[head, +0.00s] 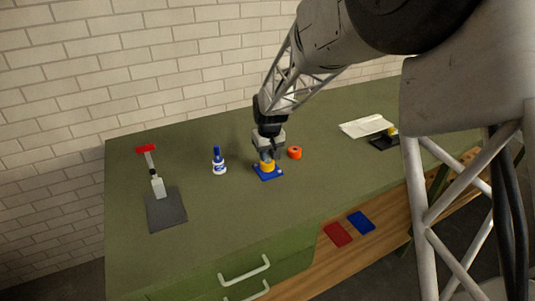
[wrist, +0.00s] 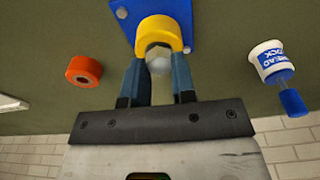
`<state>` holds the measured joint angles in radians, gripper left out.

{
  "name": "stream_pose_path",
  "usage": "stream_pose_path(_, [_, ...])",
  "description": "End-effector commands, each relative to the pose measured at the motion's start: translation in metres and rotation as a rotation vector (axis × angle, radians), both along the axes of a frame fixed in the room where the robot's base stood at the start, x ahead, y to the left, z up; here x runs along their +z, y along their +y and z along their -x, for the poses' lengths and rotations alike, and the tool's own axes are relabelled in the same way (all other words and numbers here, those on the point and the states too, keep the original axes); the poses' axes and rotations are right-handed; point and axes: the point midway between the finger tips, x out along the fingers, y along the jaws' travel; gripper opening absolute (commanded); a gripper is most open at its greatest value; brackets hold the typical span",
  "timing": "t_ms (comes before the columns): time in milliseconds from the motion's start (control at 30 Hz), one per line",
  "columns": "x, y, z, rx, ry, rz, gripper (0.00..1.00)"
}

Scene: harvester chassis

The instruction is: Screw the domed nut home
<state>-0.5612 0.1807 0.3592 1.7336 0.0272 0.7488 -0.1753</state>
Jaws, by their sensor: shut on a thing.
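The domed nut (wrist: 158,62) is pale grey with a rounded top. In the wrist view it sits between my fingertips, at the mouth of a yellow collar (wrist: 160,30). The collar stands on a blue plate (wrist: 181,12), which lies on the green bench; the plate also shows in the head view (head: 267,173). My gripper (wrist: 158,72) is shut on the nut, with one blue-grey finger on each side. In the head view my gripper (head: 267,153) is directly above the collar and hides the nut. How deep the nut sits, and its thread, cannot be seen.
An orange ring (head: 294,152) lies close right of the plate. A blue-capped white bottle (head: 219,162) stands left. A dark grey pad with a red-topped tool (head: 157,185) is farther left. White paper (head: 365,126) lies right. Red (head: 338,234) and blue (head: 362,222) pieces lie on the lower wooden shelf.

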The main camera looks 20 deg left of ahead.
Motion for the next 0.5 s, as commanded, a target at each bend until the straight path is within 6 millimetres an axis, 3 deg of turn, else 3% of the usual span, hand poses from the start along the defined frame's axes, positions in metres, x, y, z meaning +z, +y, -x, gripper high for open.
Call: stream_pose_path(500, [-0.0008,0.0,0.0007,-0.328,0.0,0.001,0.0])
